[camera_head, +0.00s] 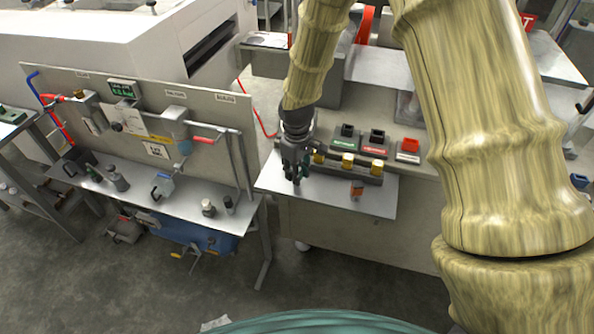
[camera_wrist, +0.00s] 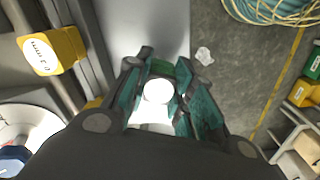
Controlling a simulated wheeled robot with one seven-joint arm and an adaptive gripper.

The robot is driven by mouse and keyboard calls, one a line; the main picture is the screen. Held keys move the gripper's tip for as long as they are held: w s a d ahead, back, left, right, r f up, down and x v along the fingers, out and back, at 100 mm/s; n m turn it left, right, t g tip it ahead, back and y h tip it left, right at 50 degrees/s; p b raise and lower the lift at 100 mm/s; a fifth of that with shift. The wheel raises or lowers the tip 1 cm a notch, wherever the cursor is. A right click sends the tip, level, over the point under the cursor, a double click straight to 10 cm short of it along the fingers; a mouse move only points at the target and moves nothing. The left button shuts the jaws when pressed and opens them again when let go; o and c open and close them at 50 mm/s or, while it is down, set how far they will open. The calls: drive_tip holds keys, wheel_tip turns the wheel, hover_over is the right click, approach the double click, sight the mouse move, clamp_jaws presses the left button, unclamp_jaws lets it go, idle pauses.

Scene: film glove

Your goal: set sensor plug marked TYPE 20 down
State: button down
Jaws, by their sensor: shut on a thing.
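My gripper (camera_head: 297,176) is at the left end of the metal shelf, beside the dark block with yellow pieces. In the wrist view its teal-padded fingers (camera_wrist: 165,100) are shut around a small piece with a white round top (camera_wrist: 157,91), which I take for the sensor plug. No TYPE 20 marking shows on it. The metal shelf (camera_head: 330,197) is below it; in the wrist view its bare grey surface (camera_wrist: 145,25) lies beyond the fingers. I cannot tell whether the plug touches the shelf.
The dark block (camera_head: 335,171) holds yellow pieces (camera_head: 348,161); a labelled yellow one (camera_wrist: 52,50) is close in the wrist view. A small orange item (camera_head: 357,188) lies on the shelf's right part. Green, red and black holders (camera_head: 376,142) stand behind. Left is a panelled bench (camera_head: 190,205).

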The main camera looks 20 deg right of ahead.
drive_tip(key=shift+f, duration=0.1)
drive_tip(key=c, duration=1.2)
unclamp_jaws()
drive_tip(key=shift+c, duration=0.2)
wheel_tip(320, 180, up, 12)
drive_tip(key=b, duration=0.3)
